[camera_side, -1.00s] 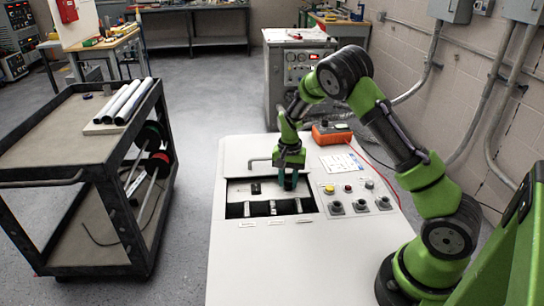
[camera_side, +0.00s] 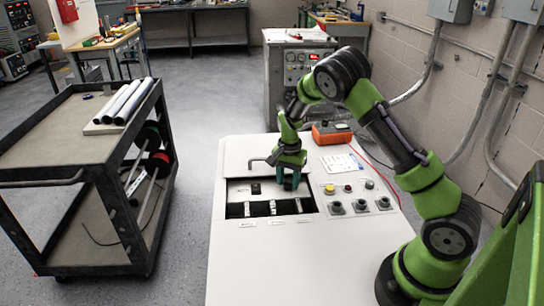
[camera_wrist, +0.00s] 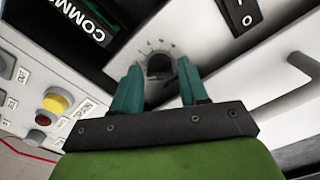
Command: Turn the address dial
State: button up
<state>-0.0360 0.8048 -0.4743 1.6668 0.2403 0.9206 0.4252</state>
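The address dial (camera_wrist: 158,64) is a small dark round knob with tick marks around it, on a light panel in the wrist view. My gripper (camera_wrist: 160,75) points at it with its two teal fingers apart, one on either side of the dial. I cannot tell whether the fingertips touch it. In the side view my gripper (camera_side: 291,181) is over the right part of the recessed panel (camera_side: 238,192) in the white cabinet (camera_side: 300,265), and the dial is hidden there.
A black rocker switch (camera_side: 255,188) sits left of the gripper. A dark terminal bay (camera_side: 260,209) lies in front. Buttons and knobs (camera_side: 358,205) are at the right. A bar handle (camera_side: 258,160) and an orange meter (camera_side: 331,132) are behind.

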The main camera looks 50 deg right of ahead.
jog(key=shift+o, duration=0.9)
jog(key=n, duration=0.3)
notch_tip(320, 180, up, 17)
jog(key=s+a+r+n+t+y, duration=0.1)
jog(key=s+a+r+n+t, duration=0.1)
jog(key=s+a, duration=0.5)
jog(key=s+a+r+n+t+y, duration=0.1)
jog(key=s+a+r+n+t, duration=0.1)
jog(key=s+a+r+n, duration=0.2)
jog(key=shift+s+a+r+n+t, duration=0.3)
jog(key=shift+s+a+t, duration=0.1)
jog(key=shift+s+a, duration=1.35)
